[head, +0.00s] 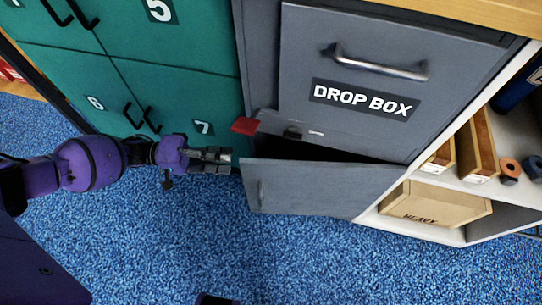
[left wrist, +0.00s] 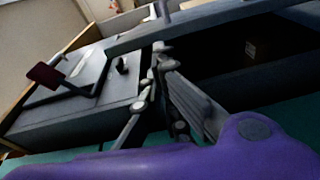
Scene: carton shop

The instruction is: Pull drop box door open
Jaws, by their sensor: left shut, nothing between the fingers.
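The grey drop box (head: 290,110) has a fixed-looking upper front with a metal handle and a "DROP BOX" label. Its lower door (head: 315,188) stands partly open, with a dark gap above it; it has a small handle near its left end. My left gripper (head: 230,160) is shut and empty, just left of the door's free left edge; I cannot tell if it touches. In the left wrist view the gripper's fingers (left wrist: 158,58) point at the grey door edge (left wrist: 185,28), with the dark interior (left wrist: 225,62) beside them. My right gripper is not in view.
A red tab (head: 245,125) sticks out at the drop box's left side, above my left gripper. Green lockers (head: 180,90) with black handles stand left. A white shelf (head: 440,234) with a "HEAVY" carton (head: 435,204) stands right. The blue carpet (head: 270,255) in front is clear.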

